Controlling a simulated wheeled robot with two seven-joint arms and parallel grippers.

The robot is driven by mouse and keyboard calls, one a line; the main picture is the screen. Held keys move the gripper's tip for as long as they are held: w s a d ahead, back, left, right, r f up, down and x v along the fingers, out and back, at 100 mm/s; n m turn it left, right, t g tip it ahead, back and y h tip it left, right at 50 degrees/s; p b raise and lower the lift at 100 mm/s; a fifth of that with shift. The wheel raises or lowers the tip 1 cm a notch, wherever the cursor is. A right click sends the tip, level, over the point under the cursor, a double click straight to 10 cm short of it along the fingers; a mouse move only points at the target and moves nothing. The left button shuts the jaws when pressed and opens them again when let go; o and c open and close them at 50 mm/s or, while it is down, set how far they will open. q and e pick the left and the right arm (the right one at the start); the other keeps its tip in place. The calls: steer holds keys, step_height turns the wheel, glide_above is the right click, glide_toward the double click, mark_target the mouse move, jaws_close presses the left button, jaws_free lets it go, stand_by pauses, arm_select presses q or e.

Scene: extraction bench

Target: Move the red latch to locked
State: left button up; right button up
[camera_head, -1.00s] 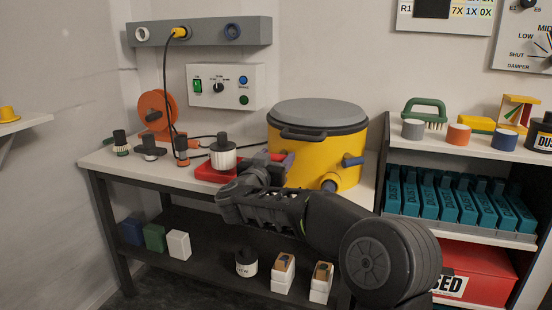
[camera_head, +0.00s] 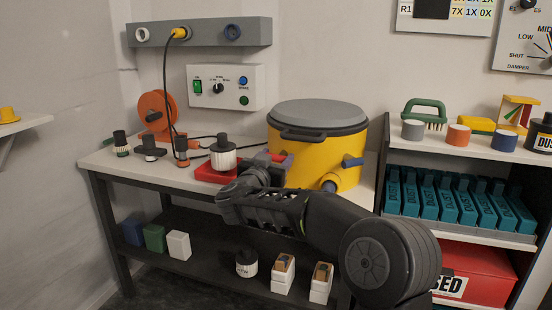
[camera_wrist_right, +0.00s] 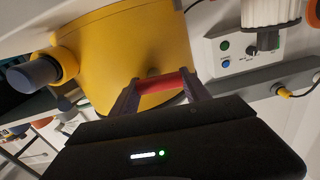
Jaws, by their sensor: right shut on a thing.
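The yellow drum (camera_head: 300,152) with a grey lid (camera_head: 318,113) stands on the bench. The red latch (camera_wrist_right: 167,81) is a short red bar against the drum's side in the right wrist view. Only a small red bit of it shows in the head view (camera_head: 277,157). My right gripper (camera_wrist_right: 162,88) has its two purple fingers at either end of the bar and is shut on it. In the head view the right gripper (camera_head: 277,164) is at the drum's left front, partly hidden by my own wrist. My left gripper is in neither view.
A white jar with a black cap (camera_head: 223,154) stands on a red base (camera_head: 207,174) just left of my gripper. A shelf (camera_head: 470,151) with teal boxes stands to the right.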

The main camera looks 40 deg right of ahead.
steer(key=m, duration=0.3)
steer(key=shift+r+m, duration=0.15)
steer(key=shift+m, duration=0.15)
steer(key=m, duration=0.3)
steer(key=shift+s+m, duration=0.15)
steer(key=shift+m, duration=0.25)
steer(key=m+b, duration=0.1)
steer(key=m, duration=0.3)
steer(key=shift+s+d+b, duration=0.15)
steer(key=shift+d+b, duration=0.05)
steer(key=shift+b, duration=0.2)
steer(key=m+b, duration=0.2)
steer(key=m, duration=0.2)
steer(key=shift+s+d, duration=0.1)
steer(key=shift+s, duration=0.05)
steer(key=shift+m+b, duration=0.45)
steer(key=shift+m, duration=0.45)
steer(key=o, duration=1.4)
steer(key=shift+r, duration=0.1)
